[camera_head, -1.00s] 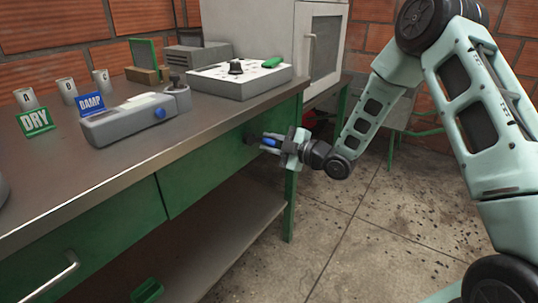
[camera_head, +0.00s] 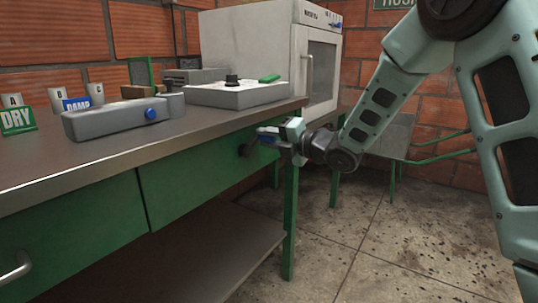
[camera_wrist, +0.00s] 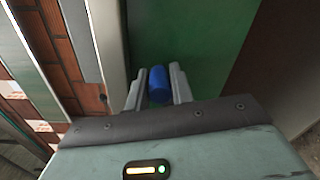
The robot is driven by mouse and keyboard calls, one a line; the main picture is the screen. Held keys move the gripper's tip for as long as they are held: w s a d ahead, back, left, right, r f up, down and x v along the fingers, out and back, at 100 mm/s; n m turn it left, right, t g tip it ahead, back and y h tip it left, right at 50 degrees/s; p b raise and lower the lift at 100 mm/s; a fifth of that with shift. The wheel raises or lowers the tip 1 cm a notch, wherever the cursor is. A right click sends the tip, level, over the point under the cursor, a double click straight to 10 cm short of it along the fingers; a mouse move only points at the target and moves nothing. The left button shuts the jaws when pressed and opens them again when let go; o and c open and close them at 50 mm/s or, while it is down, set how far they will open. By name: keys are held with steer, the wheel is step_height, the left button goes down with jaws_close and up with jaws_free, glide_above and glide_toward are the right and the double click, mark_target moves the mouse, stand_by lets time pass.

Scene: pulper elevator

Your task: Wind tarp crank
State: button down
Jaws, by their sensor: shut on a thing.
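The crank's blue handle (camera_head: 268,139) stands out from the green front of the bench near its right corner. Its dark hub (camera_head: 246,150) sits on the green panel, slightly lower and to the left of the handle. My gripper (camera_head: 269,134) is shut on the blue handle from the right. In the wrist view the handle (camera_wrist: 159,87) is between the two grey fingers of my gripper (camera_wrist: 159,80). The crank arm is mostly hidden there. No tarp can be made out.
The grey bench top (camera_head: 110,155) carries a grey device with a blue knob (camera_head: 115,118), a control box (camera_head: 235,95), cups and DRY (camera_head: 17,120) and DAMP signs. A white oven (camera_head: 275,55) stands behind. A green bench leg (camera_head: 290,220) is below my gripper. Floor at right is open.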

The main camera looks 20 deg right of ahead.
steer(key=shift+s+a+r+n+b, duration=0.15)
steer(key=shift+r+n+b, duration=0.15)
steer(key=shift+n+b, duration=0.55)
steer(key=c, duration=1.2)
jaws_free()
steer(key=shift+r, duration=0.1)
steer(key=shift+m+p, duration=0.25)
steer(key=shift+p, duration=0.25)
